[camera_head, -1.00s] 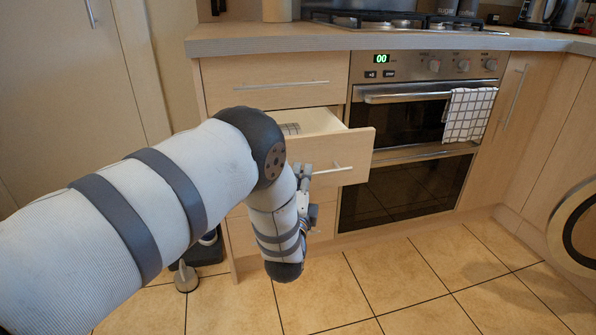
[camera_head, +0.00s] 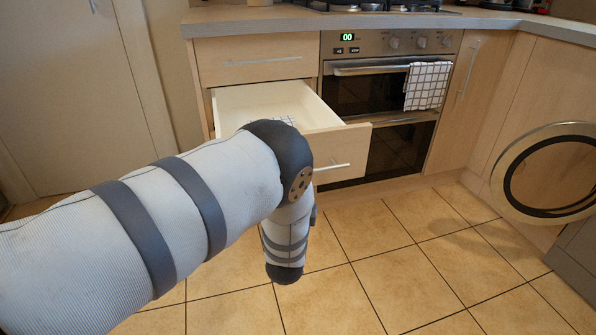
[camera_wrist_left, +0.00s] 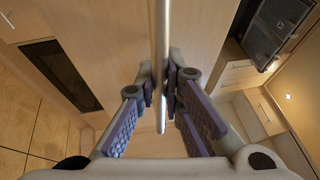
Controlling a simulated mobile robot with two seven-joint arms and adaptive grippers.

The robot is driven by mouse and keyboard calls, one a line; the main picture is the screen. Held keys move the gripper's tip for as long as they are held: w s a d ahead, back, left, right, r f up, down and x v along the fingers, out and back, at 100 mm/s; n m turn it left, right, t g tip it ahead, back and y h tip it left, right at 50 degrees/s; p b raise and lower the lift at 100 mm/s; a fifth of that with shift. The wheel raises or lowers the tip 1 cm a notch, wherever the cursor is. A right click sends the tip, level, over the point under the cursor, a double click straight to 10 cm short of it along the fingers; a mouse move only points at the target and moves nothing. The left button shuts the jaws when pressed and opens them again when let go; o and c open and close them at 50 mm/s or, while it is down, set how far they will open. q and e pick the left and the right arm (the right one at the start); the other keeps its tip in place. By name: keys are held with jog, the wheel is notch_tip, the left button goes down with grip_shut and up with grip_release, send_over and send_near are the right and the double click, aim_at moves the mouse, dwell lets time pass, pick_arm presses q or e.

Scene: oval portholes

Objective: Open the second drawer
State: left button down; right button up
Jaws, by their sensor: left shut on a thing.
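The second drawer (camera_head: 352,140) is pulled well out of the cabinet below the closed top drawer (camera_head: 255,59). Its pale inside is empty at the back, with a small checked item (camera_head: 284,119) partly showing near the front. Its bar handle (camera_head: 332,167) is partly hidden by my left arm. In the left wrist view my left gripper (camera_wrist_left: 160,88) is shut on the handle (camera_wrist_left: 161,35), with a finger on each side of the bar. In the head view my arm hides this gripper. My right gripper is in neither view.
An oven (camera_head: 385,85) with a checked towel (camera_head: 427,86) on its rail stands right of the drawers. A round porthole door (camera_head: 507,170) stands at the far right. The worktop (camera_head: 400,20) runs above. The tiled floor (camera_head: 390,265) in front is clear.

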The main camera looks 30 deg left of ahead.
pick_arm(q)
jog(key=shift+s+d, duration=0.1)
jog(key=shift+d, duration=0.05)
jog(key=c, duration=1.7)
grip_release()
jog(key=v, duration=1.2)
jog(key=shift+f, duration=0.1)
